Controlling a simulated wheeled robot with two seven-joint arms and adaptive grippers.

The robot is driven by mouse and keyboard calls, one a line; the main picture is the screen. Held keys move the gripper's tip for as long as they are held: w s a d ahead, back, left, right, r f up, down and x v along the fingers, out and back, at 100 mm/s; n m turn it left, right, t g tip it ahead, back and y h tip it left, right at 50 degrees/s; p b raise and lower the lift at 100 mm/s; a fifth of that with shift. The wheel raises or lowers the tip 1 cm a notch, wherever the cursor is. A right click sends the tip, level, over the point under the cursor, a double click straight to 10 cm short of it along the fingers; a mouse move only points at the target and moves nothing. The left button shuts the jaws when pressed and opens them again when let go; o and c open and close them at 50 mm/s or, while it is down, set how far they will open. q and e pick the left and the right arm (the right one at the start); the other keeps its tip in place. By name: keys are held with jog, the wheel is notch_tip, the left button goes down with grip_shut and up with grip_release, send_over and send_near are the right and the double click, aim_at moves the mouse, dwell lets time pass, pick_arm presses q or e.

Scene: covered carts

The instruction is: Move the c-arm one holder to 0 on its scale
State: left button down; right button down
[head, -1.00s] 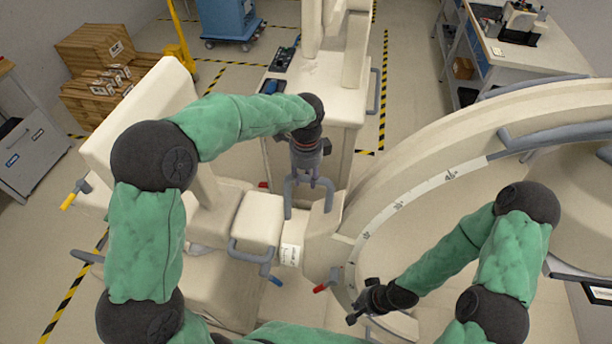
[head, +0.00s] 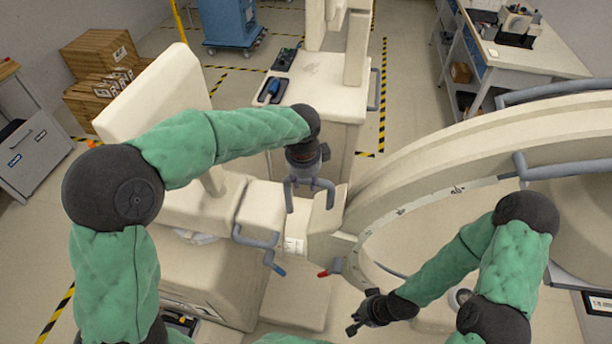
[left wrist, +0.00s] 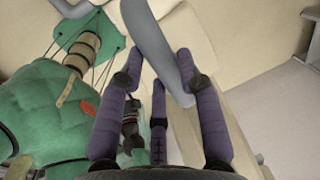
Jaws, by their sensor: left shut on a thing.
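The cream C-arm holder (head: 322,212) is in the middle of the head view, where the large curved C-arm (head: 420,165) passes into it. The arc's inner face carries a pale scale strip (head: 425,200) with dark marks; its numbers are too small to read. My left gripper (head: 311,186) is shut on the grey handle on top of the holder. In the left wrist view the grey handle bar (left wrist: 158,50) runs between the purple fingers. My right gripper (head: 362,314) hangs below the arc, apart from the holder; its opening is unclear.
A blue-tipped lever (head: 279,269) and a red-tipped lever (head: 324,273) stick out below the holder. A cream cart (head: 325,85) stands behind, with a blue cart (head: 228,22) farther back. Wooden crates (head: 98,58) are at left, and a workbench (head: 530,60) is at right.

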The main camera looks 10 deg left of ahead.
pick_arm(q)
jog(key=shift+s+r, duration=0.2)
jog(key=shift+w, duration=0.45)
jog(key=c, duration=1)
grip_release()
jog(key=shift+w+f, duration=0.1)
jog(key=shift+w, duration=0.15)
jog(key=shift+o, duration=0.7)
jog(key=shift+w+f, duration=0.1)
jog(key=shift+w, duration=0.2)
jog(key=shift+s, duration=0.15)
notch_tip(320, 180, up, 12)
jog(key=s, duration=0.2)
jog(key=shift+f, duration=0.1)
